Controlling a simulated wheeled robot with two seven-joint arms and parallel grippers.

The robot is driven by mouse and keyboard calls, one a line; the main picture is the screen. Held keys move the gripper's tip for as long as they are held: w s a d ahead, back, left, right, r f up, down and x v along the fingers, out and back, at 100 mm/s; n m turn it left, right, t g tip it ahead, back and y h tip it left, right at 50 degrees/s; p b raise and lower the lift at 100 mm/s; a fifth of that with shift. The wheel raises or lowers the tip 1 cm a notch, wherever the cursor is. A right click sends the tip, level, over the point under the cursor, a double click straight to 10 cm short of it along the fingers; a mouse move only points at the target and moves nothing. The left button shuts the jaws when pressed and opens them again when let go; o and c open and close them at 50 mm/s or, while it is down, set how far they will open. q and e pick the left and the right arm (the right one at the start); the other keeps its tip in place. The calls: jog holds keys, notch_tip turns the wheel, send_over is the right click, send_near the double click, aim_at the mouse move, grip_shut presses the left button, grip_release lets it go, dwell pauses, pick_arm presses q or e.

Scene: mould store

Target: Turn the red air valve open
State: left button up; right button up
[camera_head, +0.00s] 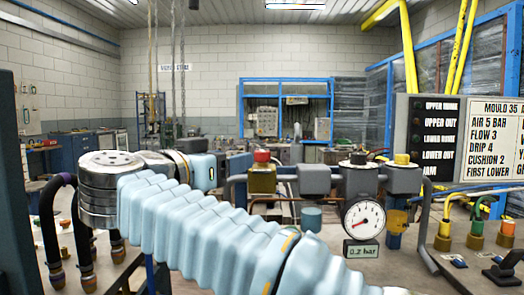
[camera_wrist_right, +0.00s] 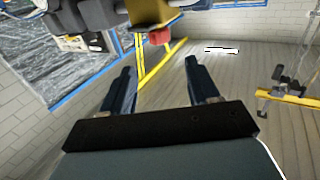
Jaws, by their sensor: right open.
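The red air valve shows as a red knob (camera_head: 261,155) on a brass block (camera_head: 262,180), in the pipe run near the middle of the head view. In the right wrist view, which looks tilted over, the red knob (camera_wrist_right: 159,37) and its brass block hang at the top, beyond my fingertips. My right gripper (camera_wrist_right: 160,78) is open, with nothing between its fingers. In the head view my pale blue arm crosses the foreground, and I cannot make out the fingers there. My left gripper is in neither view.
A round pressure gauge (camera_head: 364,219) with a display reading 0.2 bar (camera_head: 361,250) sits right of the valve. A black cap (camera_head: 357,158) and a yellow knob (camera_head: 402,159) top neighbouring blocks. A settings sign (camera_head: 494,140) and hose fittings are at the right.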

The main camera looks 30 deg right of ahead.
aim_at(259, 153)
jog(key=p+x, duration=0.1)
jog(key=x, duration=1.1)
jog(key=shift+w+d+r, duration=0.1)
jog(key=shift+w+d, duration=0.05)
jog(key=shift+d, duration=0.05)
jog(key=shift+c, duration=0.3)
jog(key=c, duration=0.9)
jog(key=shift+o, duration=0.2)
